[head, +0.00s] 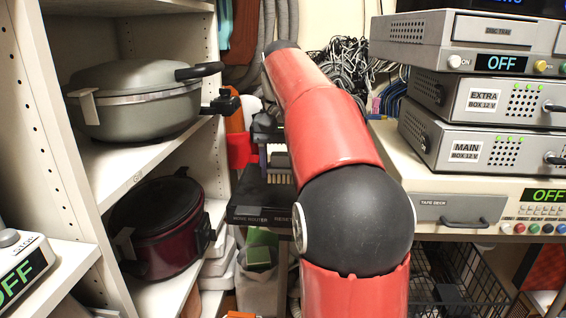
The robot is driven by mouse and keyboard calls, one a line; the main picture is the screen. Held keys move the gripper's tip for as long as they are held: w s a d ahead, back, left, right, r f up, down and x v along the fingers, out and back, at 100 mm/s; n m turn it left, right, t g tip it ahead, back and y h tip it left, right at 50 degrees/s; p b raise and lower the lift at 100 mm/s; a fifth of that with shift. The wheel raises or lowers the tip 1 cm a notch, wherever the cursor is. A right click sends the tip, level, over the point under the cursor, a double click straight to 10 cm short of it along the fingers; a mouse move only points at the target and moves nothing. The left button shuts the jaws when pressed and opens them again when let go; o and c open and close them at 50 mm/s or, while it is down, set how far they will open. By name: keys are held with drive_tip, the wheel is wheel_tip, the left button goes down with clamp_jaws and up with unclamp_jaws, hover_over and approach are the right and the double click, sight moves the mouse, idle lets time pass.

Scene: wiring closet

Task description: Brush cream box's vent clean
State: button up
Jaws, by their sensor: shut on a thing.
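My red and black arm reaches up the middle of the head view and bends away at the top. A dark part beside it, apparently my gripper (266,134), shows partly, left of the forearm. It appears shut on a brush, with pale strips and tan bristle-like tips (276,177) below it, but this is small and half hidden. A black box (262,213) lettered "MUSIC ROUTER" and "RESET" is just below. I cannot make out a cream box with a vent; my arm hides part of that area. Whether the brush touches anything cannot be told.
A white shelf unit (145,160) at left holds a grey pot (140,105) and a dark red cooker (165,235). At right, stacked grey devices (470,140) stand above a tape deck (432,208). Tangled cables (345,65) hang behind. The space between is narrow.

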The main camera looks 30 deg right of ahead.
drive_tip(key=shift+f+b, duration=0.45)
drive_tip(key=shift+f, duration=0.45)
drive_tip(key=o, duration=0.4)
drive_tip(key=shift+f, duration=0.15)
drive_tip(key=o, duration=0.6)
drive_tip(key=shift+c, duration=0.6)
drive_tip(key=c, duration=1.1)
drive_tip(key=shift+o, duration=0.2)
drive_tip(key=shift+p, duration=0.3)
